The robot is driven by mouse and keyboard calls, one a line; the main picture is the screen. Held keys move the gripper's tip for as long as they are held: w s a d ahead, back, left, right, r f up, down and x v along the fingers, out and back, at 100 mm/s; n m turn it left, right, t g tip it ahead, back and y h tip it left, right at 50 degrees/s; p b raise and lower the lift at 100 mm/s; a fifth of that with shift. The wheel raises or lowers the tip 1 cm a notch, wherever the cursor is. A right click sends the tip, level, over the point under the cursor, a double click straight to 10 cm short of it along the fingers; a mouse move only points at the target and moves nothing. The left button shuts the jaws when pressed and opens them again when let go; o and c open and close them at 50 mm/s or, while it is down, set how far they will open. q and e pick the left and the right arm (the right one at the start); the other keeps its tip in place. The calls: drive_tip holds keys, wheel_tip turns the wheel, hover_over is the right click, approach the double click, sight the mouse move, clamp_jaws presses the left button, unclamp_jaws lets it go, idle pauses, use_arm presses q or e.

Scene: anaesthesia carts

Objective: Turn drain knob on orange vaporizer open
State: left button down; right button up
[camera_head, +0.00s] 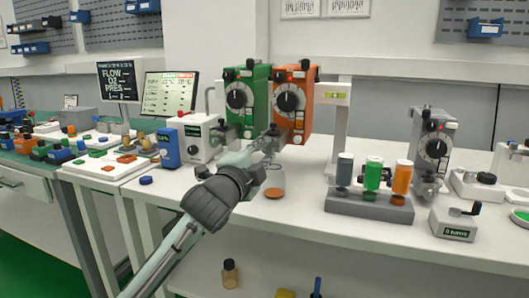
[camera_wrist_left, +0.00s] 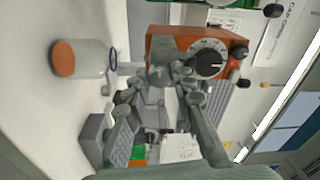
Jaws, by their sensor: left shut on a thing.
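The orange vaporizer (camera_head: 300,112) with its black and white dial (camera_head: 290,98) hangs beside the green vaporizer (camera_head: 257,88) above the white worktop. In the left wrist view, the orange vaporizer (camera_wrist_left: 160,40) appears turned sideways, with its dial (camera_wrist_left: 208,60) near the fingers. My left gripper (camera_head: 266,146) reaches up to its lower front. In the left wrist view the fingers (camera_wrist_left: 172,78) are closed on a small part at the orange body's lower end. The fingers cover that part, so the drain knob's angle cannot be told. My right gripper is not in view.
A clear jar with an orange bottom (camera_head: 274,192) stands just below the gripper. A grey rack with coloured bottles (camera_head: 368,205) is to the right, with a grey vaporizer (camera_head: 432,150) beyond. A blue box (camera_head: 168,148) stands left. The front worktop edge is mostly clear.

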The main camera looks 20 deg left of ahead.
use_arm(q)
drive_tip(key=c, duration=1.3)
unclamp_jaws()
drive_tip(key=shift+s, duration=0.1)
drive_tip(key=s, duration=0.8)
drive_tip(key=s+a, duration=0.1)
drive_tip(key=s, duration=0.3)
drive_tip(key=shift+f, duration=0.3)
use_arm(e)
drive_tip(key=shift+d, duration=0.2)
use_arm(q)
drive_tip(key=shift+w, duration=0.1)
